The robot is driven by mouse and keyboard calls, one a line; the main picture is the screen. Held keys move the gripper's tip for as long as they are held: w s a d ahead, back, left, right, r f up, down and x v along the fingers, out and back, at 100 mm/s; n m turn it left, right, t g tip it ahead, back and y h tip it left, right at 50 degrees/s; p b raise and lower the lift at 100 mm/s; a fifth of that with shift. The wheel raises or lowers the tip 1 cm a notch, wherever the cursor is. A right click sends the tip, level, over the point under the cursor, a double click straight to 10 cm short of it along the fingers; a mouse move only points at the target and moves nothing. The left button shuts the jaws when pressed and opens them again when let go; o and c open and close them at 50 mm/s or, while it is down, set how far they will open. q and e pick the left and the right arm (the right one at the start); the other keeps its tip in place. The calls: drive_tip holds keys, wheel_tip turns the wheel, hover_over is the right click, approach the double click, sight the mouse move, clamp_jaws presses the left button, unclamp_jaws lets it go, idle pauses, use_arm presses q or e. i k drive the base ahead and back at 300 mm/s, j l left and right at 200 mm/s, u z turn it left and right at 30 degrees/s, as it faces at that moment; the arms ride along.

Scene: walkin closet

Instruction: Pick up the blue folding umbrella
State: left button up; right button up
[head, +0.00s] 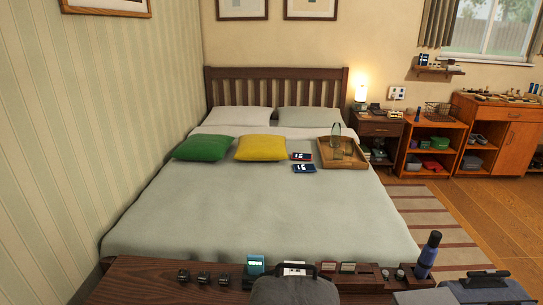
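A dark blue, upright cylinder with a narrower dark top, which looks like the blue folding umbrella (428,252), stands at the right end of a dark wooden bench or dresser top (150,282) at the bottom of the head view. Its lower end is at a dark wooden holder, and I cannot tell whether it sits inside. Neither of my grippers can be made out in the head view.
Watches (203,278) and a teal box (256,265) line the top. Behind is a bed (265,210) with cushions and a tray (342,163).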

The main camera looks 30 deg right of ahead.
sight(426, 260)
drive_tip(key=z, duration=2.25)
drive_tip(key=j+u, duration=0.3)
drive_tip(key=i+j+u, duration=0.1)
drive_tip(key=j+u, duration=0.2)
drive_tip(key=z, duration=0.45)
drive_tip(key=l+z, duration=0.45)
drive_tip(key=i+l+z, duration=0.1)
drive_tip(key=l+z, duration=0.15)
drive_tip(key=z, duration=0.2)
drive_tip(key=i+l+z, duration=0.15)
drive_tip(key=l+z, duration=0.15)
drive_tip(key=z, duration=0.15)
drive_tip(key=i+l, duration=0.3)
drive_tip(key=i, duration=0.15)
drive_tip(key=i+l+z, duration=0.1)
drive_tip(key=i+l, duration=0.2)
drive_tip(key=i, duration=0.15)
drive_tip(key=i+l+z, duration=0.1)
drive_tip(key=i+l, duration=0.15)
drive_tip(key=i, duration=0.2)
